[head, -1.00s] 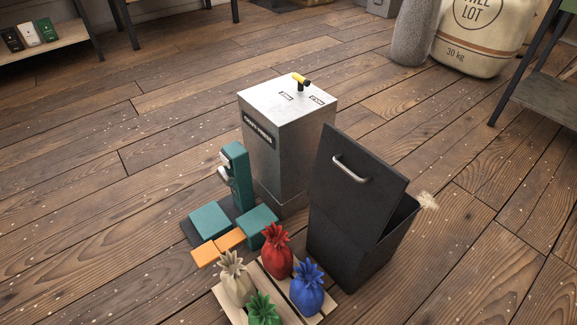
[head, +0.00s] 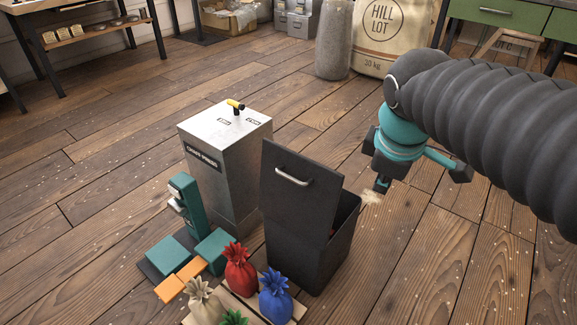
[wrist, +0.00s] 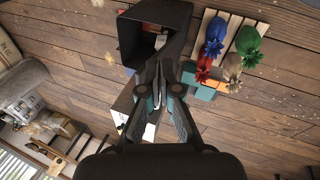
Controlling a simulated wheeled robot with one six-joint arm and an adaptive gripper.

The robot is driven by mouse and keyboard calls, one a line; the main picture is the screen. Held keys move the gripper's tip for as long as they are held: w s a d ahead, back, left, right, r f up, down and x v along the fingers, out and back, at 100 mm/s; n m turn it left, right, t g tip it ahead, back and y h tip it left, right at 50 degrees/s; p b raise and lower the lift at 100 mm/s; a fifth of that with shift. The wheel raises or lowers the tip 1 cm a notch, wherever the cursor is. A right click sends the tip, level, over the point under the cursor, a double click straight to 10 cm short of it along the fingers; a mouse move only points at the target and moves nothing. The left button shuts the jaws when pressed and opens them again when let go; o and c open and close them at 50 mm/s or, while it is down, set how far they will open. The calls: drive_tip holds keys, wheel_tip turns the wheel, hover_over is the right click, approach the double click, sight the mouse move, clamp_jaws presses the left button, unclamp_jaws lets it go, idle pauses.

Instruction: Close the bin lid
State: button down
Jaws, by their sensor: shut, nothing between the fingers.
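The black bin (head: 308,243) stands open on the floor in the middle of the head view. Its black lid (head: 298,200) is raised and tilted on the left side of the mouth, with a pale bar handle (head: 294,177) on its outer face. Something red shows inside the mouth. In the wrist view the bin (wrist: 127,40) is at the top, its dark mouth facing me. My gripper (head: 382,184) is to the right of the bin, apart from the lid. It is shut and empty, and the wrist view also shows it (wrist: 160,88) in the middle.
A grey metal cabinet (head: 225,165) with a yellow-topped knob stands left of the bin. A teal device (head: 187,203) and teal and orange blocks are beside it. Red (head: 240,270) and blue (head: 275,297) sacks sit on a pallet in front. The floor on the right is clear.

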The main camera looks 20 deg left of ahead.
drive_tip(key=w+a+n, duration=0.4)
drive_tip(key=a+n, duration=0.5)
drive_tip(key=a, duration=0.3)
drive_tip(key=n+h+p, duration=0.1)
drive_tip(key=n, duration=0.6)
approach(290, 177)
drive_tip(key=b+x, duration=0.2)
drive_tip(key=x, duration=0.5)
drive_tip(key=shift+w+a, duration=0.1)
drive_tip(key=shift+a, duration=0.05)
drive_tip(key=shift+w+f, duration=0.3)
drive_tip(key=shift+w, duration=0.15)
drive_tip(key=shift+d, duration=0.25)
